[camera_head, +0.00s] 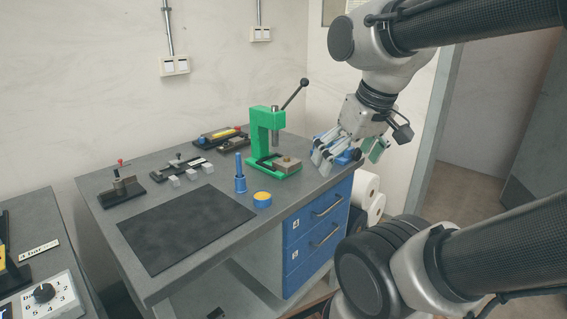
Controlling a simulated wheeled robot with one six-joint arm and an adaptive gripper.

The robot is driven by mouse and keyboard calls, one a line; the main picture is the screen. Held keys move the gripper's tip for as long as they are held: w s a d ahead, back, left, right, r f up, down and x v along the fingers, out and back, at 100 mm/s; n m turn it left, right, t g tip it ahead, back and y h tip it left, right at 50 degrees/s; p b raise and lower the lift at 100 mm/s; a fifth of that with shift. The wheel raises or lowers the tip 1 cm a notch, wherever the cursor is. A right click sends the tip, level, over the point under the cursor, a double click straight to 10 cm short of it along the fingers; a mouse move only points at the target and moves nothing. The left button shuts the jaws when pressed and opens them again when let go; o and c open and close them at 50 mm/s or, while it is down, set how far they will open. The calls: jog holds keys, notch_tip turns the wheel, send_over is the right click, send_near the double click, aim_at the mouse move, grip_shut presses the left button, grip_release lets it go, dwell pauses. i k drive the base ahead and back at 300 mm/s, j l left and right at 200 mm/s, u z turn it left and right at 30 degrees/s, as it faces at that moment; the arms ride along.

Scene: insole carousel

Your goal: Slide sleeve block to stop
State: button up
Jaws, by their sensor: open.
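I cannot tell for sure which thing is the sleeve block. Small light-grey blocks (191,173) sit in front of a dark rail fixture (168,166) at the back left of the grey workbench (255,222). A blue object (348,157) shows beside and partly behind the fingers. Whether they touch it I cannot tell.
A blue pin on a stand (240,180) and a yellow-topped blue ring (262,199) stand near a black mat (180,228). A clamp with a red knob (122,184) is at left. Paper rolls (367,188) hang by the blue drawers (318,228). The mat is clear.

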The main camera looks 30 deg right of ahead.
aim_at(294, 164)
jog(key=i+l, duration=0.15)
jog(key=l, duration=0.2)
jog(key=i+l, duration=0.15)
jog(key=l, duration=0.25)
jog(key=i+l, duration=0.1)
jog(key=l, duration=0.25)
jog(key=i+l, duration=0.15)
jog(key=l, duration=0.2)
jog(key=u, duration=0.05)
